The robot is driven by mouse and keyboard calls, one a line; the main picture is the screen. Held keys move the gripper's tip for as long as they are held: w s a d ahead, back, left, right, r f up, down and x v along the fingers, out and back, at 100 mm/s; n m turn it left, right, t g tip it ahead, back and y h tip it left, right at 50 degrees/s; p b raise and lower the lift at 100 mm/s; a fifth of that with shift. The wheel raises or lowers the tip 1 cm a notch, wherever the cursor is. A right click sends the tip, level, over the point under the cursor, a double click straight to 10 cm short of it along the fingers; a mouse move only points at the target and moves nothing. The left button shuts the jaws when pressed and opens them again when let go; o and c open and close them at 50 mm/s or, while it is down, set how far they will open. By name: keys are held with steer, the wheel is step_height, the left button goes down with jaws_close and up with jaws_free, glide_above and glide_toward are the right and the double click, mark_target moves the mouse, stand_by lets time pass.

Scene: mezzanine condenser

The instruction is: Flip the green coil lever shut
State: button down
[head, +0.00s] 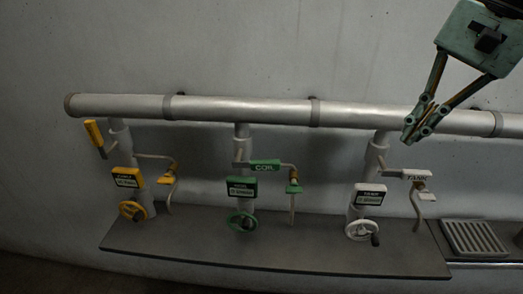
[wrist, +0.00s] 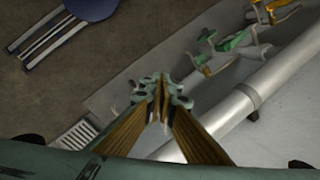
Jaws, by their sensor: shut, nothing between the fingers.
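The green coil lever (head: 265,167), marked COIL, lies about level on the middle valve, pointing right from its vertical pipe (head: 242,147). Below it are a green label plate (head: 242,187) and a green handwheel (head: 241,221). In the wrist view green parts of this valve (wrist: 236,41) show at the upper right, small and partly hidden by each other. My gripper (head: 416,133) is shut and empty, in front of the horizontal pipe, right of and above the green lever and well apart from it. Its closed fingertips (wrist: 163,88) show mid-frame in the wrist view.
A yellow lever (head: 94,133) stands tilted up on the left valve. A white TANK lever (head: 416,175) lies level below my gripper. The long grey pipe (head: 240,110) runs above all valves. A dark shelf (head: 290,255) and a grate (head: 473,238) lie below. A blue stool (wrist: 92,8) stands on the floor.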

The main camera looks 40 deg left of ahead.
steer(key=s+a+n+h, duration=0.15)
steer(key=a+n, duration=0.25)
steer(key=a, duration=1.3)
steer(key=n+t+h+p, duration=0.1)
steer(key=n+h, duration=0.2)
steer(key=n, duration=0.1)
glide_above(266, 162)
steer(key=a, duration=0.1)
steer(key=shift+s+a+y, duration=0.2)
steer(key=shift+s+y, duration=0.05)
steer(key=shift+s, duration=0.1)
steer(key=shift+f, duration=0.2)
steer(key=f, duration=0.9)
steer(key=d+f, duration=0.1)
steer(key=f, duration=0.4)
steer(key=shift+w, duration=0.4)
steer(key=shift+d+f, duration=0.1)
